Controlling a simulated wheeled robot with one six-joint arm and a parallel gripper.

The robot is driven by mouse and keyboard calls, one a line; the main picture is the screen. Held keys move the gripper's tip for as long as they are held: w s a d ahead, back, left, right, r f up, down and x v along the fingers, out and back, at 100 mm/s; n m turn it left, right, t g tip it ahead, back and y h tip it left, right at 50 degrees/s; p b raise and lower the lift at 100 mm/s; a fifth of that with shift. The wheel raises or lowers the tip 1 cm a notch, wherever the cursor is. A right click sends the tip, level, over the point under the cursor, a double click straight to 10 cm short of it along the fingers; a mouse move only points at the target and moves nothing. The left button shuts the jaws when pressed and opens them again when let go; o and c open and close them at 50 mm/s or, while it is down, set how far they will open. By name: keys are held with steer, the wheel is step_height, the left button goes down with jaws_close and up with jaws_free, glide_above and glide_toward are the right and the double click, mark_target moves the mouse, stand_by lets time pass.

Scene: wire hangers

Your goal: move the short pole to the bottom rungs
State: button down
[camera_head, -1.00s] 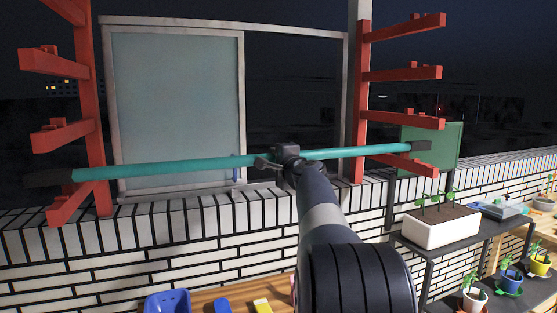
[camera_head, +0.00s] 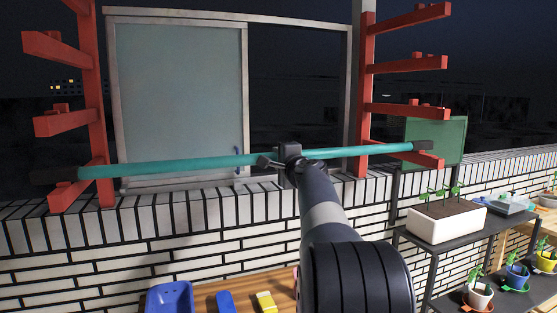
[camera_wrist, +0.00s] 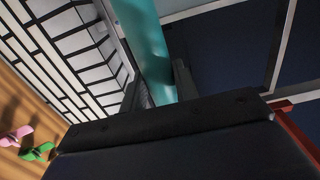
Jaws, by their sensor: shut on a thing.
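The teal pole (camera_head: 195,164) with black end pieces spans the view, nearly level. My gripper (camera_head: 279,157) is shut on it near its middle. In the wrist view the pole (camera_wrist: 150,45) runs between my two fingers (camera_wrist: 158,88). The left red rack (camera_head: 93,90) and right red rack (camera_head: 366,70) stand at either side. The pole's left part crosses just above the left bottom rung (camera_head: 68,198). Its right end is just above the right lowest visible rung (camera_head: 428,160). I cannot tell whether the pole touches either rung.
A sliding window (camera_head: 180,90) and white brick wall (camera_head: 230,225) lie behind the pole. A green board (camera_head: 448,135) is behind the right end. A white planter (camera_head: 440,226) stands on a dark shelf at right. A blue bin (camera_head: 170,298) is below left.

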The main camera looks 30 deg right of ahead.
stand_by(0.4)
steer(key=c, duration=1)
jaws_free()
steer(key=shift+f, duration=0.1)
steer(key=shift+b+v, duration=2.15)
steer(key=shift+v, duration=2.85)
steer(key=shift+w, duration=0.1)
steer(key=shift+p+x, duration=1.3)
steer(key=shift+x, duration=1.85)
